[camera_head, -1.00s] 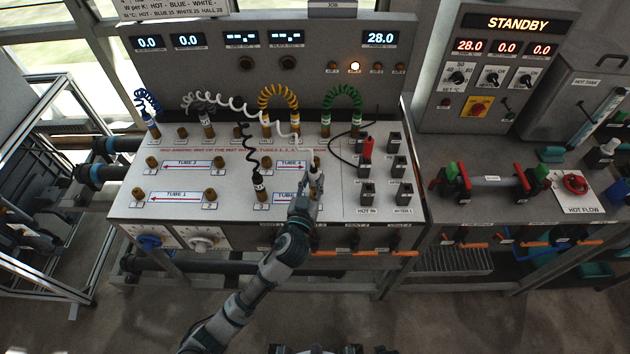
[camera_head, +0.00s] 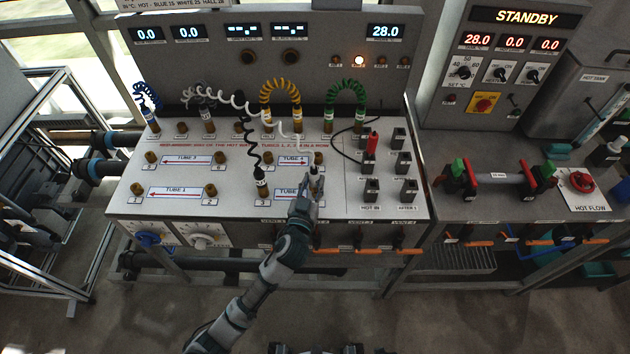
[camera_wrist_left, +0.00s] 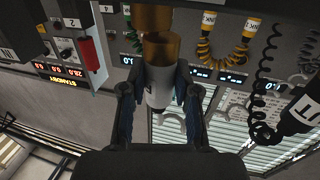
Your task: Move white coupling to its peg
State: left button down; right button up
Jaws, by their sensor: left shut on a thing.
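My left gripper (camera_head: 313,190) is shut on the white coupling (camera_head: 316,176) over the right front part of the tube panel (camera_head: 235,215). The coupling's white coiled hose (camera_head: 240,101) runs back to the left. In the left wrist view, the white coupling (camera_wrist_left: 158,88) sits between both fingers of the left gripper (camera_wrist_left: 160,102), with its brass end (camera_wrist_left: 160,49) outward. A brass peg (camera_wrist_left: 152,18) is in line with that end. I cannot tell whether they touch. In the head view, the gripper and coupling hide the spot beneath them. My right gripper is not in view.
A black coupling (camera_head: 261,182) with a coiled hose stands close left of my gripper. Yellow (camera_head: 280,88) and green (camera_head: 345,90) hoses arch behind. A red plug (camera_head: 372,143) and black sockets are to the right. Orange-handled valves (camera_head: 340,250) line the front edge.

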pick_arm(q)
jog(key=shift+a+f+b, duration=0.25)
jog(key=shift+f+b, duration=0.05)
jog(key=shift+f, duration=0.2)
jog(key=shift+d, duration=0.15)
jog(key=shift+d+f, duration=0.15)
jog(key=shift+d, duration=0.05)
jog(key=shift+d, duration=0.2)
dwell(0.6)
jog(key=c, duration=1)
grip_release()
jog(key=shift+o, duration=1.2)
jog(key=shift+d, duration=0.1)
jog(key=shift+w+d, duration=0.1)
jog(key=shift+d, duration=0.05)
jog(key=shift+r, duration=0.2)
